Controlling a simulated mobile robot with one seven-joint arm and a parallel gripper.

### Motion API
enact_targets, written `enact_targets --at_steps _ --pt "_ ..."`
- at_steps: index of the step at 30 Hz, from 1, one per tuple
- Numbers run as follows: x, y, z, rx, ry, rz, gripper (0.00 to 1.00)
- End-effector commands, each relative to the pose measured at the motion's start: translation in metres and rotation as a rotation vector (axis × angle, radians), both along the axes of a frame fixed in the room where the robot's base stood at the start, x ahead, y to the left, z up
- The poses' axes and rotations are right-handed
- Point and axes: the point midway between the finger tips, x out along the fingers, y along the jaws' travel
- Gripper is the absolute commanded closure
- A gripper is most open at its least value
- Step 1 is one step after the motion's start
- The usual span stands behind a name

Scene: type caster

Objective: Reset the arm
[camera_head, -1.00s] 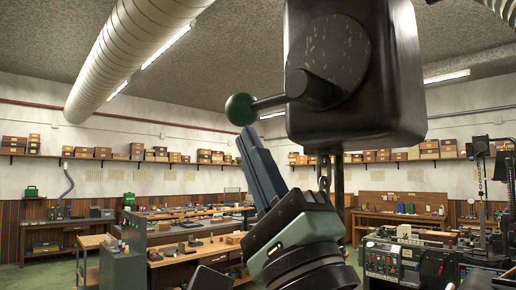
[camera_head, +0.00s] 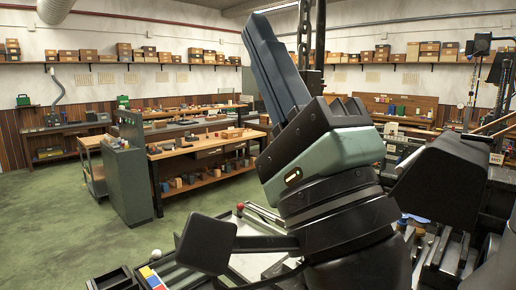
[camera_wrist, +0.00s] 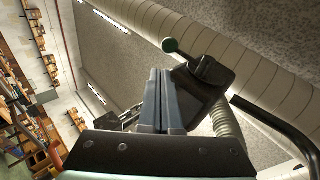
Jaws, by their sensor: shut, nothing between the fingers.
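My gripper (camera_head: 258,22) points up and slightly left in the head view. Its long blue-grey fingers are together and hold nothing. The wrist view shows the same shut fingers (camera_wrist: 160,75) side by side in the middle. I cannot tell whether the fingers touch the housing. The housing is not visible in the head view.
Black machine parts (camera_head: 440,180) stand right of my arm, with a tray (camera_head: 155,278) at lower left. A chain (camera_head: 303,30) hangs behind the fingers. Wooden workbenches (camera_head: 205,150) and a green cabinet (camera_head: 130,180) stand farther back. The green floor (camera_head: 50,220) at left is clear.

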Motion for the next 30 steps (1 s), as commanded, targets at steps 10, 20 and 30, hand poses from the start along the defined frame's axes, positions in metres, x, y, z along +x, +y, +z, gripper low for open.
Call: enact_targets --at_steps 10,20,30 --pt "-0.014 0.017 -0.009 -0.704 -0.201 -1.023 1.0" --pt "-0.039 0.006 -0.007 -1.122 -0.255 -1.615 1.0" --pt "-0.04 0.004 -0.007 -1.145 -0.254 -1.647 1.0"
